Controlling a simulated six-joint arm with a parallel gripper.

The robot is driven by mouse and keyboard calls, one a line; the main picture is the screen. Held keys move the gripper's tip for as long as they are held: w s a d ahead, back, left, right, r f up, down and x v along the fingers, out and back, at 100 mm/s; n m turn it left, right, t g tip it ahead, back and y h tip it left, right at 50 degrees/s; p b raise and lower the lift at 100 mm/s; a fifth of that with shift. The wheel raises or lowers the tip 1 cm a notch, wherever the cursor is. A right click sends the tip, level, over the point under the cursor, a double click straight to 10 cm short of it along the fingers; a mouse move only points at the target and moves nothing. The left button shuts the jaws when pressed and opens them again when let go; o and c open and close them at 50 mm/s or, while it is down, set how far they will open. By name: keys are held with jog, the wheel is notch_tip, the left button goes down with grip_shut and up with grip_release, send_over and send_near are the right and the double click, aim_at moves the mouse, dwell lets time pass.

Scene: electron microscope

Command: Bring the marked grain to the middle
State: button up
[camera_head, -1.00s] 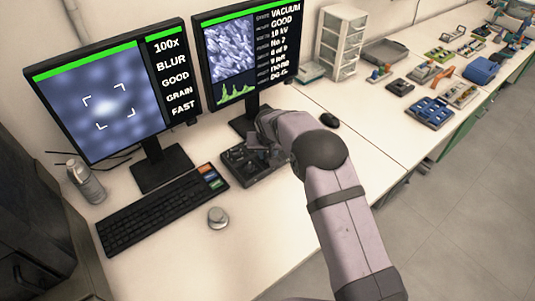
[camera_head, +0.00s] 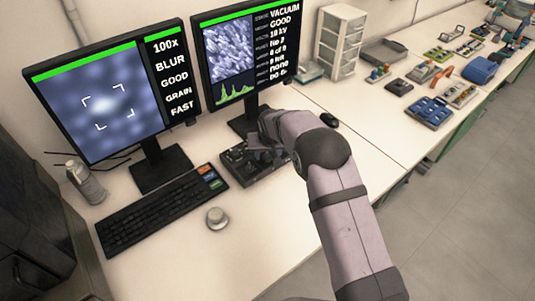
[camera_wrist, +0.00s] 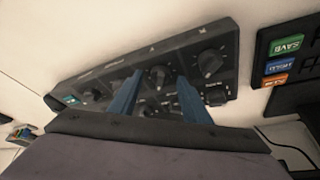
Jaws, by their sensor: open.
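The left monitor (camera_head: 105,95) shows a blurred blue-grey picture with a pale bright grain (camera_head: 107,104) inside white corner brackets. Its side text reads 100x, BLUR, GOOD, GRAIN, FAST. A dark control panel (camera_head: 246,165) with several knobs lies on the desk in front of the right monitor, partly hidden by my arm. In the wrist view the panel (camera_wrist: 222,48) shows below my gripper (camera_wrist: 158,92). The two blue-grey fingers are apart with nothing between them. One knob (camera_wrist: 157,76) shows between the fingers and another (camera_wrist: 209,62) sits right of them.
A black keyboard (camera_head: 160,208) with coloured keys lies left of the panel. A round grey knob (camera_head: 216,217) stands on the desk near it. The right monitor (camera_head: 238,55) stands behind the panel. The front desk is clear.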

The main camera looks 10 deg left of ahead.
jog(key=b+v, duration=0.2)
jog(key=v, duration=0.5)
jog(key=shift+s, duration=0.1)
dwell(0.5)
dwell(1.2)
